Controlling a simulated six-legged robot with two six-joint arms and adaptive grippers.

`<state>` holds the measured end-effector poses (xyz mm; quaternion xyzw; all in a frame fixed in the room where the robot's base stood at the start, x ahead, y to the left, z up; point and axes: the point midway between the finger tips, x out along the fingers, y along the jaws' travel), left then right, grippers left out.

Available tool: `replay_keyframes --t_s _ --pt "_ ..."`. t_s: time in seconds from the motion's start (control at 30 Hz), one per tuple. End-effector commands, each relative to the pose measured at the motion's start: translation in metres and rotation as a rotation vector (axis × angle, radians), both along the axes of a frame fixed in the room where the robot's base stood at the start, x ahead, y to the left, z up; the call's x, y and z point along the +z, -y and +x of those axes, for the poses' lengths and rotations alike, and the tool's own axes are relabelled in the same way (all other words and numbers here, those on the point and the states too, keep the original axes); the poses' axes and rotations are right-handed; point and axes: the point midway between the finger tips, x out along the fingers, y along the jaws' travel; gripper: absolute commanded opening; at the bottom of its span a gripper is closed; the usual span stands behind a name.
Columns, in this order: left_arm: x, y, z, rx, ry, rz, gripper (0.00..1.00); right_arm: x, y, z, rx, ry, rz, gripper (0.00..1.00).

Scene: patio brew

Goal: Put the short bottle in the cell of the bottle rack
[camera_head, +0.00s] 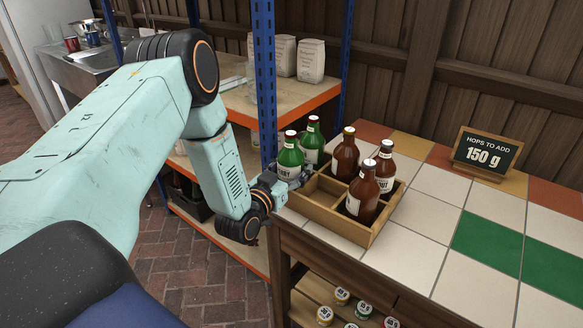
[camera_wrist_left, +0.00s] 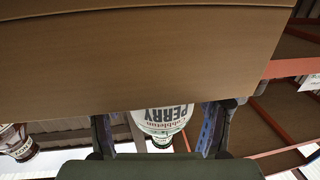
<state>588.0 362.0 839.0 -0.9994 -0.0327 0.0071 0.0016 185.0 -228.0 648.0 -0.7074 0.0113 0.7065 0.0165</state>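The wooden bottle rack (camera_head: 337,222) stands at the near left corner of the tiled counter. A short green bottle (camera_head: 290,158) stands upright at the rack's left corner. In the left wrist view, upside down, its white PERRY label (camera_wrist_left: 166,116) shows past the rack's wooden wall (camera_wrist_left: 140,55), which hides its lower part. My left gripper (camera_wrist_left: 158,130) is at the rack's outer side, its fingers on either side of this bottle. A gap shows beside the left finger, so it looks open. In the head view the gripper (camera_head: 292,182) is low beside the bottle. My right gripper is out of view.
Another green bottle (camera_head: 313,141) and brown bottles (camera_head: 345,154) (camera_head: 385,166) (camera_head: 362,193) stand in the rack; a cell near its left front is empty. A hops sign (camera_head: 487,154) stands farther back. The tiles at right are clear. A blue shelf post (camera_head: 264,80) rises behind my gripper.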

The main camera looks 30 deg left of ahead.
Motion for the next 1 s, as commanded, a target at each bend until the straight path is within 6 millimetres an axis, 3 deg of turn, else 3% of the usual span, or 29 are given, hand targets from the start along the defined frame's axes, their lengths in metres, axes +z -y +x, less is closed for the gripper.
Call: replay_keyframes --t_s 0.17,0.57,0.67,1.0 --pt "0.0 0.0 0.0 -0.001 0.0 0.0 0.85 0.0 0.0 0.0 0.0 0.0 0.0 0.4" --pt "0.005 0.0 0.0 0.0 0.0 0.0 0.85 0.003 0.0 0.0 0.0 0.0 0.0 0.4" --pt "0.004 0.0 -0.013 0.001 -0.004 -0.002 0.85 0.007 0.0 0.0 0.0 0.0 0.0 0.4" --pt "0.005 0.005 -0.082 0.002 -0.005 -0.003 0.85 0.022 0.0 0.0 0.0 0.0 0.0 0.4"
